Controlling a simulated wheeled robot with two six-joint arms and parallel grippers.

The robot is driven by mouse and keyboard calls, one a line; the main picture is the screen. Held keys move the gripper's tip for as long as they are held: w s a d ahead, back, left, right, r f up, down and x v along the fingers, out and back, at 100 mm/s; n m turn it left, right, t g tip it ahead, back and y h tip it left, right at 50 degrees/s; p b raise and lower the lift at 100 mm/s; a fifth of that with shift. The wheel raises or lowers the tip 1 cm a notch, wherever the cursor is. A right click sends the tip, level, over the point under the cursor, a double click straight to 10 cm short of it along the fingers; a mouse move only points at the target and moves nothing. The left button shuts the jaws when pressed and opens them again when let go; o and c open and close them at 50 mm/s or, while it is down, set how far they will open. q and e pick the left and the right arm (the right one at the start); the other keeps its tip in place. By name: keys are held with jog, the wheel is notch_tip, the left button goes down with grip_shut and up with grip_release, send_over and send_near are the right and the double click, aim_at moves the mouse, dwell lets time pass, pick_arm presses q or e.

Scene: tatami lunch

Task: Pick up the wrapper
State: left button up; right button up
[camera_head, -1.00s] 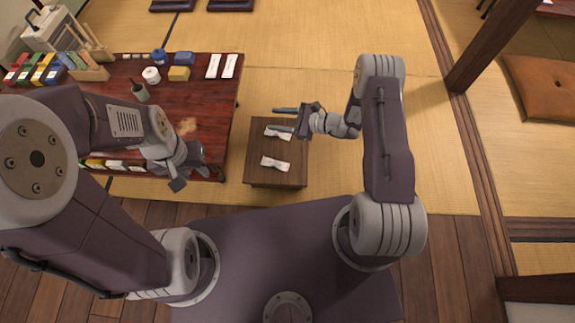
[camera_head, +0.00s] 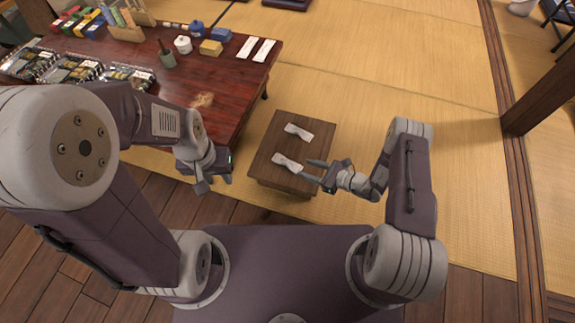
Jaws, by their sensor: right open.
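Two white twisted wrappers lie on a small dark wooden stand: the far wrapper (camera_head: 298,132) and the near wrapper (camera_head: 284,162). The stand (camera_head: 268,145) is on the tatami. My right gripper (camera_head: 308,169) is open and empty, its two fingers pointing left at the right end of the near wrapper. Whether the fingers touch it or are above it, I cannot tell. My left gripper (camera_head: 213,186) hangs left of the stand with its fingers apart and nothing seen between them.
A red-brown low table (camera_head: 225,85) at the upper left carries packed trays (camera_head: 75,68), a white pot (camera_head: 183,44), a yellow box (camera_head: 210,47) and two white strips (camera_head: 256,48). A wooden post (camera_head: 545,100) stands at the right.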

aim_at(291, 163)
jog(key=x, duration=0.1)
jog(key=b+x, duration=0.1)
jog(key=x, duration=0.1)
jog(key=shift+s+d+f, duration=0.1)
jog(key=shift+f, duration=0.15)
jog(key=shift+r, duration=0.1)
jog(key=b+x, duration=0.4)
jog(key=b, duration=0.1)
jog(key=shift+w+f, duration=0.25)
jog(key=shift+w, duration=0.2)
jog(key=shift+w+a, duration=0.15)
jog(key=shift+a, duration=0.3)
jog(key=shift+w+r, duration=0.1)
jog(key=shift+r, duration=0.1)
pick_arm(q)
notch_tip(291, 163, down, 7)
pick_arm(e)
grip_shut()
